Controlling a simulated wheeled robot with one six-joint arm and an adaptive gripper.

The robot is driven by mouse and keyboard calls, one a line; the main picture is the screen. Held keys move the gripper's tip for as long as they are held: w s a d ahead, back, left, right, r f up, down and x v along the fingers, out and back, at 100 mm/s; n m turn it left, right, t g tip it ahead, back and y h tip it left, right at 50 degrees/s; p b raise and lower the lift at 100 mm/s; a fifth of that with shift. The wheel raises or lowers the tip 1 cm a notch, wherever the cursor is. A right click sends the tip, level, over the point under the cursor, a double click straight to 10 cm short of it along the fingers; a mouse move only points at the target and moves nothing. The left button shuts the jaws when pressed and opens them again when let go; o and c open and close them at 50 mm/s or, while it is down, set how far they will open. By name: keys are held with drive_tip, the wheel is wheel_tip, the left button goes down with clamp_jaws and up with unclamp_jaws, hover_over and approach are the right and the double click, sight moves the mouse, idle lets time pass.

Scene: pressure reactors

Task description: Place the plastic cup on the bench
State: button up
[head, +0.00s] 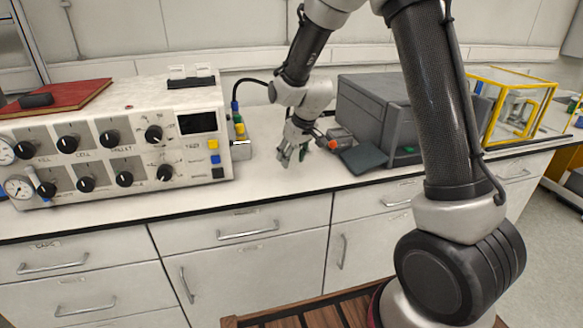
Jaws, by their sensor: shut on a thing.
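My gripper (293,158) points down low over the white bench top (262,177), between the control box and the grey machine. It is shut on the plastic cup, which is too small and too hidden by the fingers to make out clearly. I cannot tell whether the cup touches the bench. Greenish parts show at the fingers.
A grey machine (375,110) with a dark flap stands close right of my gripper. A yellow-framed case (510,100) is farther right. Bare bench lies in front of my gripper.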

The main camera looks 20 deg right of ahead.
sight(291, 166)
drive_tip(key=shift+f, duration=2)
drive_tip(key=shift+f, duration=0.15)
drive_tip(key=o, duration=0.9)
drive_tip(key=shift+c, duration=0.2)
